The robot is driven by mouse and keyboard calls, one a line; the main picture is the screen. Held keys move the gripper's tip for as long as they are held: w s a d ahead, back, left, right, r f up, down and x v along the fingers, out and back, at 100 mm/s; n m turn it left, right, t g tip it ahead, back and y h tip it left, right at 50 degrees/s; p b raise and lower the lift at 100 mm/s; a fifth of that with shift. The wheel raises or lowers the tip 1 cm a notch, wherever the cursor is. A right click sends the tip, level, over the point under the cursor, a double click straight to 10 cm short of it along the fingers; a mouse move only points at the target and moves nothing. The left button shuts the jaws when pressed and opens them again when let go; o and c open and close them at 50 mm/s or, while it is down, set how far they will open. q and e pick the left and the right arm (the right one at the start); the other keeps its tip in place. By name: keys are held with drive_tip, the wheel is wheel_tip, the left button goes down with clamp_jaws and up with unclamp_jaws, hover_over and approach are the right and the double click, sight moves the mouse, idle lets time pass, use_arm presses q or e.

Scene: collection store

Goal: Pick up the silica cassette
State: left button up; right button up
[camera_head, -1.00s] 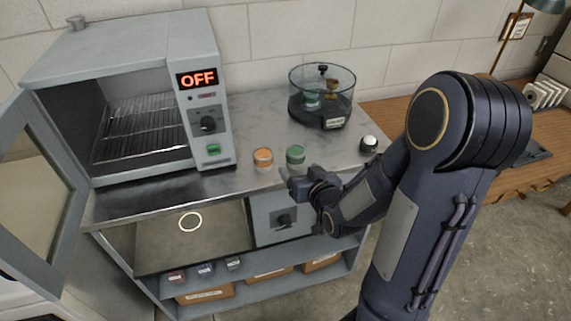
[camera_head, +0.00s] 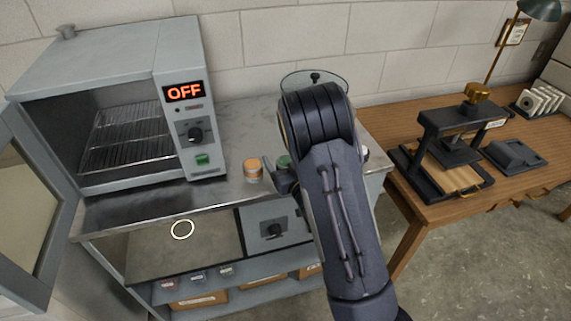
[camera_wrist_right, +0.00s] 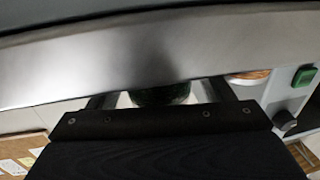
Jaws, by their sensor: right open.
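Two small round cassettes sit on the metal bench top, one orange-topped (camera_head: 253,169) and one green-topped (camera_head: 284,161). I cannot read on either which is the silica cassette. My right gripper (camera_head: 283,178) is open at the green one, whose far part shows past it in the head view. In the right wrist view the green cassette (camera_wrist_right: 160,96) shows between the two fingers, partly hidden by the gripper body and a metal edge. The orange one (camera_wrist_right: 249,76) shows outside the fingers. My left gripper is not in view.
An oven (camera_head: 190,100) reading OFF stands left, its door open and rack empty. A clear round vessel (camera_head: 315,79) is mostly hidden behind my right arm. A wooden table (camera_head: 420,210) with a black press (camera_head: 450,150) stands right. Shelves with boxes are below.

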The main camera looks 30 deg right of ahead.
drive_tip(key=shift+w, duration=0.25)
drive_tip(key=c, duration=1.1)
